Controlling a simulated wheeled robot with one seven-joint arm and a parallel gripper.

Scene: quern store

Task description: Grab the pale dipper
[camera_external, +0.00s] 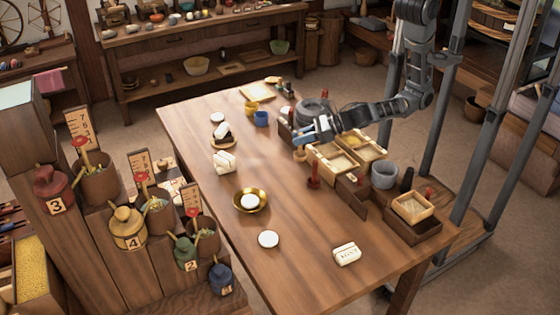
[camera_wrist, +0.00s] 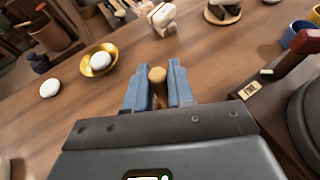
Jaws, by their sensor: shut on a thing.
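My gripper (camera_external: 306,137) is over the table's far right part, with its blue fingers shut on the pale dipper (camera_external: 300,155). In the wrist view the fingers (camera_wrist: 158,88) stand on either side of the dipper, whose round pale-wood end (camera_wrist: 157,74) shows between the tips. The rest of the dipper is mostly hidden by the fingers and the gripper body. I cannot tell whether it touches the table.
A gold bowl (camera_external: 262,207) with a white round piece is at mid-table. The table's near left is clear.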

